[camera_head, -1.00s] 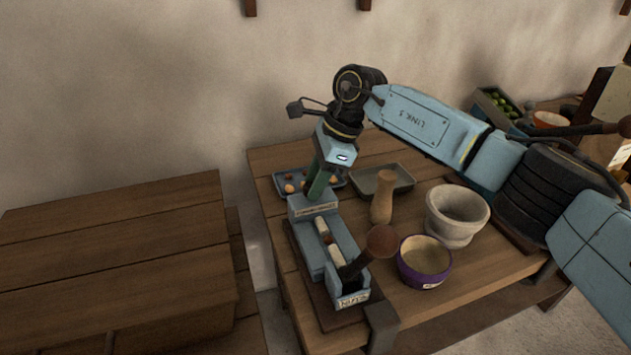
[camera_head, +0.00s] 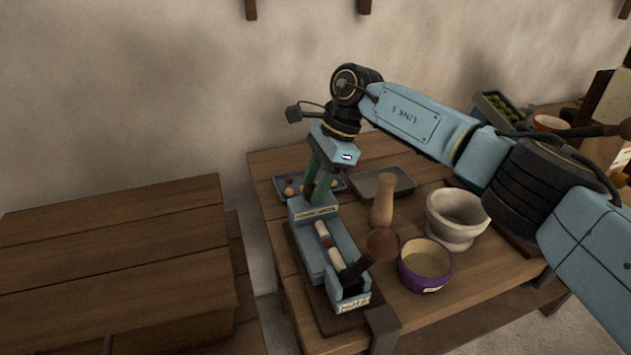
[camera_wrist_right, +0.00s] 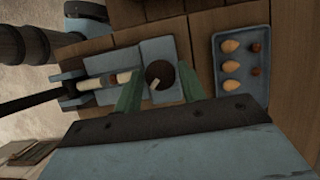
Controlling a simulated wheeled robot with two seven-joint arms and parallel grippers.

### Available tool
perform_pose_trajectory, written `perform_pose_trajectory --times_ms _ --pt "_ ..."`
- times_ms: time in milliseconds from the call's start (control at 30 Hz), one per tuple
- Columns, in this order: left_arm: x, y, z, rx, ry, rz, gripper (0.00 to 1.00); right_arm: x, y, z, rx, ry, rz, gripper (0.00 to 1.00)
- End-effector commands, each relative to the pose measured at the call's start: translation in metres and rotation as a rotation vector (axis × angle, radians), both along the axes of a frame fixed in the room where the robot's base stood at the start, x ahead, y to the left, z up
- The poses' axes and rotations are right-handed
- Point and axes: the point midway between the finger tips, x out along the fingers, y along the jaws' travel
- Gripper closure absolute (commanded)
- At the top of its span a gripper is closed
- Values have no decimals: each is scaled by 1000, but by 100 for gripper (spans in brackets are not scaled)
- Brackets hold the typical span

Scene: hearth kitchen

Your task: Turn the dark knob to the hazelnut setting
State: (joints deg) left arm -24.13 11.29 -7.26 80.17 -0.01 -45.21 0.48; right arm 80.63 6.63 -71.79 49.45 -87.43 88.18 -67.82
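The dark round knob (camera_wrist_right: 160,75) with a pale pointer mark sits on the blue nutcracker device in the right wrist view. The mark slants down and left. My right gripper (camera_head: 315,198) comes down from above, with its two green fingers on either side of the knob. They look apart, with small gaps to the knob; I cannot tell whether either touches. The blue device (camera_head: 345,243) stands on the table with a labelled plate, pale cylinders and a dark lever. The knob is hidden in the head view, and no setting is readable. My left gripper is not in view.
A blue tray (camera_wrist_right: 240,97) with nuts lies beside the device. A wooden pestle-like piece (camera_head: 382,200), a stone mortar (camera_head: 457,217), a purple bowl (camera_head: 425,265) and a shallow grey tray (camera_head: 385,183) stand right of it. A bare wooden table (camera_head: 110,260) is at left.

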Motion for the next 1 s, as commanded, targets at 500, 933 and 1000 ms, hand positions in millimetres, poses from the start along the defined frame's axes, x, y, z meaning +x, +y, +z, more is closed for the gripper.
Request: perform_pose_trajectory --times_ms 500,933,1000 --pt "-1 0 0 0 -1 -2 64 2 -4 9 0 -1 -3 44" --pt "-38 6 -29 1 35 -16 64 13 -36 93 1 -1 -4 44" --pt "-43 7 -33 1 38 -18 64 14 -40 104 1 -2 -3 44"
